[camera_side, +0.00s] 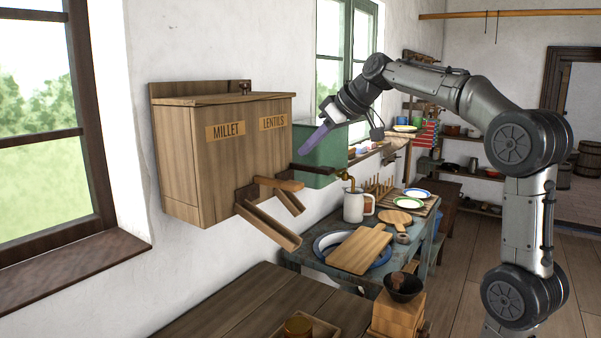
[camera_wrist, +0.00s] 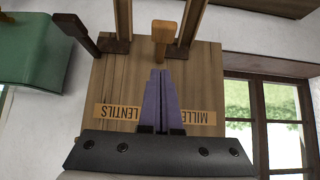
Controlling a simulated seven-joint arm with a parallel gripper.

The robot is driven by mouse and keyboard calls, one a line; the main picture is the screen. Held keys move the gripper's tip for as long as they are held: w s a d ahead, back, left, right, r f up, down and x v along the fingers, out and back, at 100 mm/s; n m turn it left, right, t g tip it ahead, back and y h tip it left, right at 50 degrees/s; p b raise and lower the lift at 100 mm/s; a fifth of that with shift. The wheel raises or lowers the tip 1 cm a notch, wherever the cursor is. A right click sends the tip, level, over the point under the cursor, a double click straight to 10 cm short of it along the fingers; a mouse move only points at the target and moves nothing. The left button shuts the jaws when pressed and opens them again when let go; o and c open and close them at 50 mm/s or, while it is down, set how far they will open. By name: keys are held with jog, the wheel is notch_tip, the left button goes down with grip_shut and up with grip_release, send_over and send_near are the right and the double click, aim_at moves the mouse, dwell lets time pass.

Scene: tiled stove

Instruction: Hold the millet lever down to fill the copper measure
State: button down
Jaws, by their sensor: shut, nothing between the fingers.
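The wooden dispenser box (camera_side: 235,150) hangs on the wall, labelled MILLET on the left and LENTILS on the right. Two sloping chutes, the millet one (camera_side: 268,225) and the lentils one (camera_side: 290,203), come out at its base. A lighter wooden lever (camera_side: 278,183) sticks out between them, probably the millet lever; it also shows in the wrist view (camera_wrist: 164,35). A dark lever (camera_side: 313,169) is on the lentils side. My gripper (camera_side: 302,152) is shut and empty, its purple fingers above the levers and apart from them. A copper-coloured cup (camera_side: 298,327), likely the measure, stands on the table below.
The cup stands in a shallow wooden tray (camera_side: 322,332) on the wooden table (camera_side: 240,308). A green tank (camera_side: 325,150) with a tap is right of the box, above a white mug (camera_side: 353,207). A board (camera_side: 360,249) and a dark bowl (camera_side: 404,286) are further right.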

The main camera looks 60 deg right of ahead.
aim_at(299, 183)
jog(key=x, duration=0.3)
jog(key=shift+w+f, duration=0.2)
jog(key=shift+f, duration=0.05)
notch_tip(299, 183, down, 2)
jog(key=shift+f, duration=0.9)
jog(key=f, duration=0.5)
jog(key=shift+s, duration=0.4)
jog(key=shift+f, duration=0.25)
jog(key=shift+r, duration=0.1)
dwell(2.6)
jog(key=r, duration=0.1)
jog(key=s+r, duration=0.1)
jog(key=r, duration=0.3)
jog(key=shift+s+d+r, duration=0.1)
jog(key=shift+s, duration=0.2)
jog(key=s+r, duration=0.4)
jog(key=s, duration=0.4)
jog(key=shift+s+r, duration=0.15)
jog(key=shift+r, duration=0.2)
